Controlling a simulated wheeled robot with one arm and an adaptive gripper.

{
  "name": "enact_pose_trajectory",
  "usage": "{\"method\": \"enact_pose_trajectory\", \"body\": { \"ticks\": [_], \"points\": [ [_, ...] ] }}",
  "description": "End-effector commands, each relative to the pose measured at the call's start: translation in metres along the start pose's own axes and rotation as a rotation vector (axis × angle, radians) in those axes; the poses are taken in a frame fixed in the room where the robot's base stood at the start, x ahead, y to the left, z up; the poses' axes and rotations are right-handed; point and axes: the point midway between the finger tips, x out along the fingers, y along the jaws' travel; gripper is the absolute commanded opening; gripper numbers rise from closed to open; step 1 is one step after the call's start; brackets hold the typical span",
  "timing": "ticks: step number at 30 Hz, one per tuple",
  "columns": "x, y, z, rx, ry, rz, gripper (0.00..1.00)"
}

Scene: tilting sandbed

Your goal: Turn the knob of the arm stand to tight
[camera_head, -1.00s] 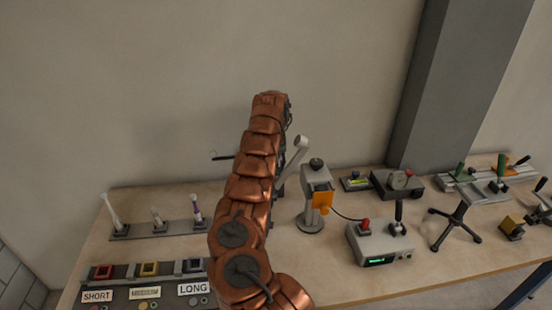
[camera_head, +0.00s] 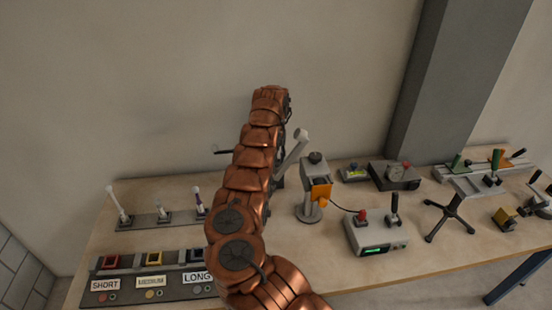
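A light grey tilted arm (camera_head: 294,147) with a rounded end rises just right of my copper arm; it looks like part of the arm stand. Its lower part is hidden behind my arm. A thin dark rod (camera_head: 223,152) sticks out on the left side of my arm, and I cannot tell whether it belongs to the stand. The stand's knob cannot be made out. My gripper is hidden behind my own arm links, so its fingers and what they touch do not show.
A grey post with a dark top and orange block (camera_head: 321,192) stands close right of my arm. A grey control box (camera_head: 378,238) with a red knob and black lever is front right.

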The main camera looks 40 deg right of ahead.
Motion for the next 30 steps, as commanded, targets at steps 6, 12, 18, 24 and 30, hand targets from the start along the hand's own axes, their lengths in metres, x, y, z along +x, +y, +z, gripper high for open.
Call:
{"method": "enact_pose_trajectory", "body": {
  "ticks": [6, 12, 18, 24, 30],
  "points": [
    [0.0001, 0.0, -0.0002, 0.0, 0.001, 0.0, 0.59],
    [0.0002, -0.0001, -0.0004, 0.0, 0.002, 0.0, 0.59],
    [0.002, -0.0001, -0.0002, -0.006, 0.001, 0.001, 0.59],
    [0.0055, -0.0011, -0.0004, -0.033, 0.002, 0.002, 0.59],
    [0.0062, -0.0005, 0.0001, -0.075, 0.001, 0.002, 0.59]
  ]
}}
